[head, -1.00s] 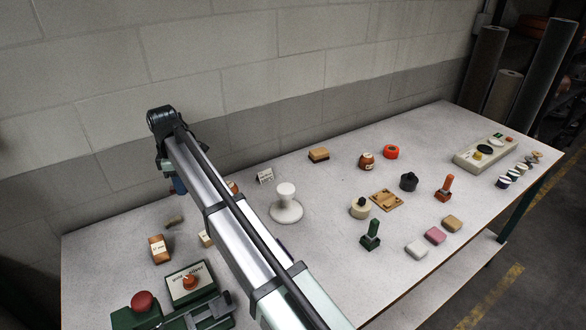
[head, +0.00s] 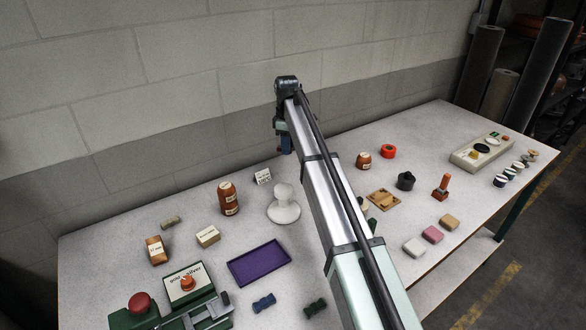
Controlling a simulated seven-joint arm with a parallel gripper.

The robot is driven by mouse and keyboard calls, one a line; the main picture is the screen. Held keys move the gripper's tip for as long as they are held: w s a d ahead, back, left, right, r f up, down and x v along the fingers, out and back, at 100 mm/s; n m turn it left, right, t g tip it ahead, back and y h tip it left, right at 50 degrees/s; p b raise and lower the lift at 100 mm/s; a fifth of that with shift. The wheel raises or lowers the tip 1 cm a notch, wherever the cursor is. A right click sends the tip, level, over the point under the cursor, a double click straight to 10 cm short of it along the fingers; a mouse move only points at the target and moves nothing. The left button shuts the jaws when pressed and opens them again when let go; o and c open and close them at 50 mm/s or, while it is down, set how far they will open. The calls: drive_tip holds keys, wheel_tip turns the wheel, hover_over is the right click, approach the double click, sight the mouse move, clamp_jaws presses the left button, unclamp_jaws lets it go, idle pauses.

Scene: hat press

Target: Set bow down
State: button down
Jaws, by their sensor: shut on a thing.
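My gripper (head: 286,146) hangs from the arm's end over the back of the table, behind the white pedestal-like stand and near a small white label card. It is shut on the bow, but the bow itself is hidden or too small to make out. A blue bow-shaped piece (head: 263,302) and a dark green bow-shaped piece (head: 315,308) lie on the table at the front, in front of a purple tray (head: 235,271). The tray looks empty.
The white stand (head: 283,207), label card (head: 263,176) and a brown jar (head: 228,198) stand near my gripper. A green press (head: 188,284) is front left. Blocks, stamps and a pale stamp-pad case (head: 470,158) occupy the right. My arm covers the middle.

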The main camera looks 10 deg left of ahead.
sight(295, 169)
drive_tip(key=w+d+m, duration=0.2)
drive_tip(key=w+m, duration=0.2)
drive_tip(key=m, duration=0.4)
drive_tip(key=shift+a+f, duration=0.2)
drive_tip(key=shift+f, duration=4.7)
drive_tip(key=shift+f, duration=0.1)
drive_tip(key=c, duration=0.9)
unclamp_jaws()
wheel_tip(295, 169, up, 12)
drive_tip(key=shift+r, duration=0.15)
